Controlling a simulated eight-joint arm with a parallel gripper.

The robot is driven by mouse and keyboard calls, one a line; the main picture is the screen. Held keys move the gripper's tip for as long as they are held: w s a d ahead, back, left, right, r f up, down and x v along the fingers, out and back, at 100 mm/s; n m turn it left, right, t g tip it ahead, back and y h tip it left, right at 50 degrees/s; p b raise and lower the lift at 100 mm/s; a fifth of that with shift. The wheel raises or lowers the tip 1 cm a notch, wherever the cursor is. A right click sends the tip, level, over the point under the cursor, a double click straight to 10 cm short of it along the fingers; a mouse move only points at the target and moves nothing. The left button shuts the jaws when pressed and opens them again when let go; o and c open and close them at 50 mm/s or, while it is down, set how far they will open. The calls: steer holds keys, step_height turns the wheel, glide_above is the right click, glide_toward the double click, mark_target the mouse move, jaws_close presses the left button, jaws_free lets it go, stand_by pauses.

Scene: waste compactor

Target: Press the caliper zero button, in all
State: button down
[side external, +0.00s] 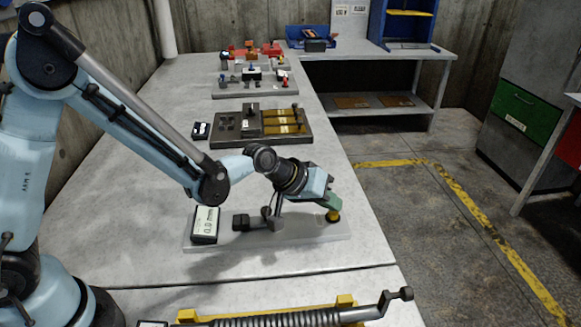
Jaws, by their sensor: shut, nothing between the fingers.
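A pale grey base plate (310,232) lies on the bench. It carries a white display (205,222) that appears to read 0.0 mm, and a dark caliper-like fixture (243,222) on a small post. A round yellow button-like part (333,215) sits at the plate's right end; I cannot tell whether it is the zero button. My gripper (333,204), with green showing at its end, is shut and points down right over the yellow part. The two look touching or nearly so; the gap is hidden. No object shows in the gripper.
A dark tray (228,150) with yellow pieces lies behind the plate, beside a small black box (201,130). A grey board (236,92) with coloured parts is farther back. A large spring device (290,319) with yellow brackets is in front. Bare bench lies left of the tray.

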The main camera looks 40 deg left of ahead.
mark_target(328, 215)
steer(key=shift+r, duration=0.75)
steer(key=shift+r, duration=2.5)
steer(key=s+a+r+m+y, duration=0.1)
steer(key=s+a+r+y, duration=0.1)
steer(key=s+a, duration=0.6)
steer(key=s+a+r+m+y, duration=0.1)
steer(key=s+a+y, duration=0.2)
steer(key=s+a, duration=0.5)
steer(key=s, duration=0.2)
steer(key=shift+s+a+r+g, duration=0.3)
steer(key=shift+s+r+g, duration=0.05)
steer(key=shift+s+g, duration=0.05)
steer(key=c, duration=1.8)
jaws_free()
steer(key=shift+c, duration=0.2)
